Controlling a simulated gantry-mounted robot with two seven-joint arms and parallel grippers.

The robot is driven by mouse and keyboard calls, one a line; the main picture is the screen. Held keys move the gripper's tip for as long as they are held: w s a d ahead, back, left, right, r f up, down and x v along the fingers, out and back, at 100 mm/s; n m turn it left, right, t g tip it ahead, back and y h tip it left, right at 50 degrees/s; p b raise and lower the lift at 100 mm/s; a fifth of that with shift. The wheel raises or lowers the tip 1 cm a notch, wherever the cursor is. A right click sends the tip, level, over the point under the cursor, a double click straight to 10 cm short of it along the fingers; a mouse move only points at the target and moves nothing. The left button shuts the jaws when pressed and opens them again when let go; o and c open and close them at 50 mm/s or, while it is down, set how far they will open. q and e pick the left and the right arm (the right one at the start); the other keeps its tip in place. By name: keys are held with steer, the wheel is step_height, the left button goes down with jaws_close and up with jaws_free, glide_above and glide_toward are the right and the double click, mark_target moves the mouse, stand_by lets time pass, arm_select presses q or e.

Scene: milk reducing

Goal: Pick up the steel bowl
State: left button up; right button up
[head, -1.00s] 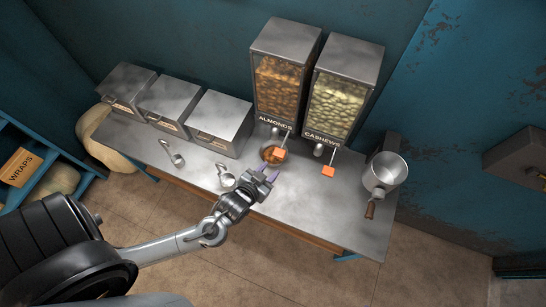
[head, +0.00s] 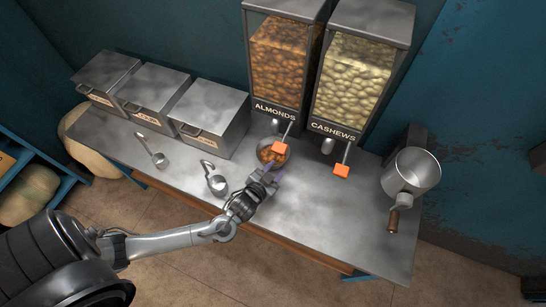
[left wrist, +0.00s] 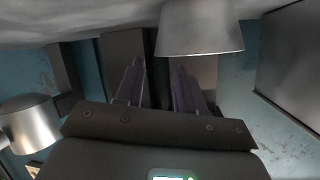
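The steel bowl (head: 264,160) stands on the table under the almond dispenser's spout, with brown almonds in it. Its outside wall (left wrist: 200,30) shows upside down at the top of the left wrist view. My left gripper (head: 273,176) is at the bowl's near side in the head view, and its fingers partly blur against the table. In the left wrist view the two purple fingers (left wrist: 158,75) are apart with nothing held between them. The right finger's tip reaches the bowl's rim in that picture; I cannot tell whether they touch. My right gripper is out of view.
A steel measuring cup (head: 216,184) lies to the left. The front right table (head: 330,225) is clear.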

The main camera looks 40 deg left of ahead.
arm_select(q)
steer(key=shift+b+x, duration=0.8)
steer(key=shift+x, duration=2.75)
steer(key=shift+d+r, duration=0.15)
jaws_close()
